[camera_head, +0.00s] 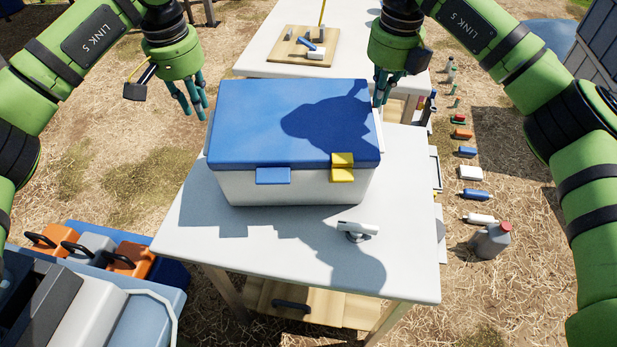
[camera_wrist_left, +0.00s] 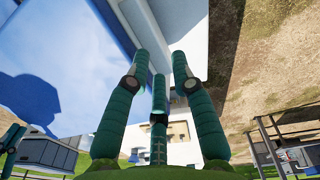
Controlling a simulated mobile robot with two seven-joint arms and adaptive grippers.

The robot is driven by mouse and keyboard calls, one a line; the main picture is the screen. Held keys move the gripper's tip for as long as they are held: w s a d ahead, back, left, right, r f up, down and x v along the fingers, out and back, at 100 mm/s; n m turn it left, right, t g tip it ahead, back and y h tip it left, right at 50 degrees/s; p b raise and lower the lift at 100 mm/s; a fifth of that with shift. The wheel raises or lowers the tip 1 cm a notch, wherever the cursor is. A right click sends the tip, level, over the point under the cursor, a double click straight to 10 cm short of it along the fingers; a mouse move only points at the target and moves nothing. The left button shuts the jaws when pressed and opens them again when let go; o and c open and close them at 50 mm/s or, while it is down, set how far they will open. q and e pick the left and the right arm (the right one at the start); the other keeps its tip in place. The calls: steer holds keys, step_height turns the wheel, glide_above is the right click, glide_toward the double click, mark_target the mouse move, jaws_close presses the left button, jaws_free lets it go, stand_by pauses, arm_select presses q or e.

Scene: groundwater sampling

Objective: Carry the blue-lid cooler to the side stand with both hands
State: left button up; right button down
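The cooler (camera_head: 275,185) has a white body, a blue lid (camera_head: 250,115) and blue and yellow latches on its front. It stands upright on a white table (camera_head: 300,255). My left gripper (camera_head: 191,104) points down just left of the lid's far left part, fingers spread and empty. In the left wrist view its open fingers (camera_wrist_left: 160,65) show beside the cooler's blue lid (camera_wrist_left: 60,50) and white side. My right gripper (camera_head: 380,88) is at the cooler's far right side, by a pale upright strip. Its fingers overlap, so its grip is unclear. I cannot tell which surface is the side stand.
A small white-and-grey fitting (camera_head: 357,230) lies on the table in front of the cooler. Another white table (camera_head: 270,62) stands behind, with a wooden board (camera_head: 300,42) on it.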

arm_select(q)
steer(key=shift+a, duration=0.15)
arm_select(e)
steer(key=shift+d, duration=0.25)
arm_select(q)
steer(key=shift+a+f, duration=0.1)
steer(key=shift+a, duration=0.05)
arm_select(e)
steer(key=c, duration=1.5)
jaws_free()
steer(key=shift+d, duration=0.1)
arm_select(q)
step_height(320, 180, up, 12)
steer(key=shift+s+a, duration=0.15)
steer(key=shift+s, duration=0.3)
arm_select(e)
step_height(320, 180, up, 12)
steer(key=s, duration=0.1)
steer(key=shift+d, duration=0.15)
steer(key=shift+f, duration=0.15)
